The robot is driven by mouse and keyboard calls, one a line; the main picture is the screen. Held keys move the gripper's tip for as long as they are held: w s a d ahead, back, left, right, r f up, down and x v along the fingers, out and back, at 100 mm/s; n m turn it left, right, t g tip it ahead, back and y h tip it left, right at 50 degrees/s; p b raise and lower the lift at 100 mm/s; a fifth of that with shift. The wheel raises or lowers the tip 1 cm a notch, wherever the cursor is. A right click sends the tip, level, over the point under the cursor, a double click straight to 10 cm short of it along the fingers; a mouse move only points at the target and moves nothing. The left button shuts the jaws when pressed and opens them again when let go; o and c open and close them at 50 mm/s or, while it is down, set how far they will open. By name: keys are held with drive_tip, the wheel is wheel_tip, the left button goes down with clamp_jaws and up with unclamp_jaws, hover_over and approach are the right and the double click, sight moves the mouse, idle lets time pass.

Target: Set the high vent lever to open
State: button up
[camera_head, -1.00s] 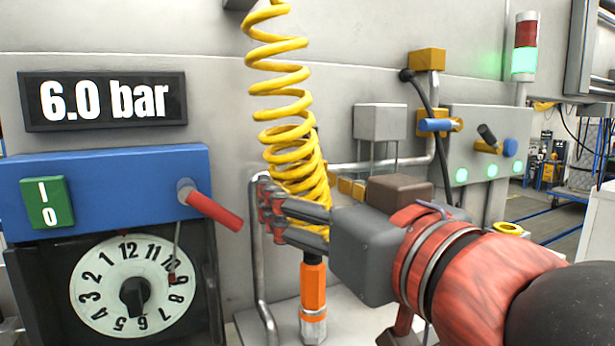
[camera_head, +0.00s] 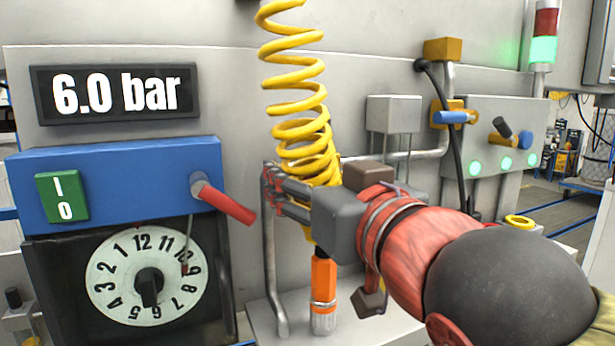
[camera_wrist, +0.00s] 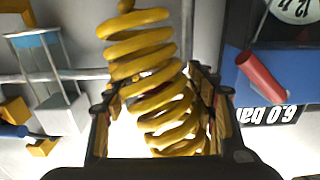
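A blue-handled lever (camera_head: 452,117) on a yellow valve body sits on the pipe right of centre, its handle roughly horizontal. Another lever, with a red handle (camera_head: 230,205), sticks out of the blue panel at left and slopes down right. No label shows which is the high vent lever. The red handle also shows in the wrist view (camera_wrist: 262,75), which is upside down. My gripper (camera_head: 275,190) is beside the yellow coiled hose, near the red handle's tip but apart from it. In the wrist view its fingers (camera_wrist: 155,115) are spread, with the coil seen between them; contact cannot be told.
The yellow coil (camera_head: 298,75) hangs above an orange fitting (camera_head: 323,280). A numbered dial (camera_head: 145,275) is below the blue panel (camera_head: 110,180). At right, a grey panel (camera_head: 470,180) carries green lights and a black-handled knob (camera_head: 505,132). A grey box (camera_head: 393,115) stands behind my arm.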

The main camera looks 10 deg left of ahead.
drive_tip(key=c, duration=1.3)
